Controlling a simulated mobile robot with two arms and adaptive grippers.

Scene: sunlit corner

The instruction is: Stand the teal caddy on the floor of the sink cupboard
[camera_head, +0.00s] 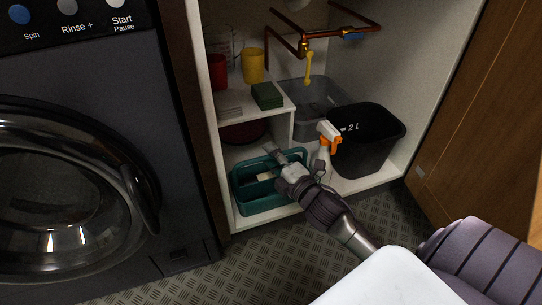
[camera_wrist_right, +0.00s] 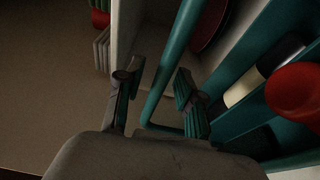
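The teal caddy (camera_head: 262,203) is at the front left of the sink cupboard floor (camera_head: 365,183), looking upright and resting there. In the right wrist view its teal handle bar (camera_wrist_right: 172,62) runs between my right gripper's fingers. My right gripper (camera_head: 284,156) is at the caddy's top; its fingers (camera_wrist_right: 158,95) are apart with a gap beside the bar, so it looks open around it. Inside the caddy are a cream-and-black item (camera_wrist_right: 262,75) and a red item (camera_wrist_right: 296,90). Part of the caddy is hidden behind my gripper. My left gripper is not in view.
A spray bottle (camera_head: 325,145), black bin (camera_head: 368,148) and grey tub (camera_head: 312,108) stand to the right. A shelf (camera_head: 240,104) with cups and a green stack hangs above the caddy. Copper pipes (camera_head: 285,38) are higher up. A washing machine (camera_head: 85,190) stands left.

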